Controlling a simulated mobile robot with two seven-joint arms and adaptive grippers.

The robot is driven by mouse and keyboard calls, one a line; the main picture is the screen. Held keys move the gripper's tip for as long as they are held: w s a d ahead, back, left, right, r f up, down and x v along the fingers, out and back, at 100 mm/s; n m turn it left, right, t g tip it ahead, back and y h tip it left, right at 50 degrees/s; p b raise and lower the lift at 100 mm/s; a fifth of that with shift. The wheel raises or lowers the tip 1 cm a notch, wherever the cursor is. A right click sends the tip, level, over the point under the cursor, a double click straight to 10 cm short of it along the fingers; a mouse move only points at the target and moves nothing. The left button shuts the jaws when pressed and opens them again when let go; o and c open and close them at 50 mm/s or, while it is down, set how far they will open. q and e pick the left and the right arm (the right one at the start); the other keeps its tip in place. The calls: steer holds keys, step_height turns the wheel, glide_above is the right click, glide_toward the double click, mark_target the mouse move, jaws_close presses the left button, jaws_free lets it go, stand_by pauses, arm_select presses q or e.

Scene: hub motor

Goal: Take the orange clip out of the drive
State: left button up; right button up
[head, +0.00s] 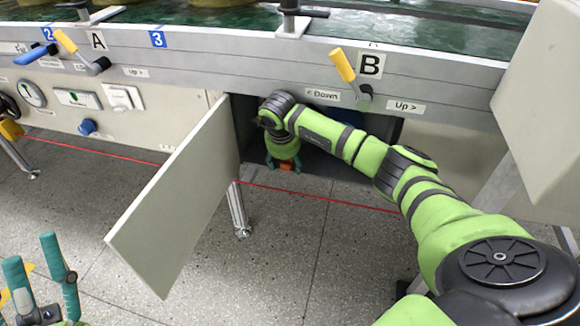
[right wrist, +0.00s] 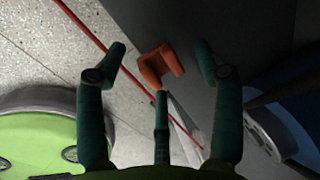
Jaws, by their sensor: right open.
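The orange clip (right wrist: 160,66) shows in the right wrist view between the spread fingertips of my right gripper, against a dark grey surface. The fingers appear apart from it. In the head view the clip (head: 287,167) is a small orange patch at the fingers of my right gripper (head: 283,162), which points down inside the open compartment. That gripper is open. A blue rounded body (right wrist: 285,105) with a grey part is at the right of the right wrist view; I cannot tell whether it is the drive. My left gripper (head: 31,255) is open and empty at the lower left.
A pale door (head: 180,195) stands open left of the compartment (head: 245,125). Yellow-handled lever B (head: 342,66) is above the opening, beside my right arm. A metal leg (head: 239,209) stands below. A red line (head: 320,200) crosses the speckled floor.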

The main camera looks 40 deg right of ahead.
steer(key=c, duration=1)
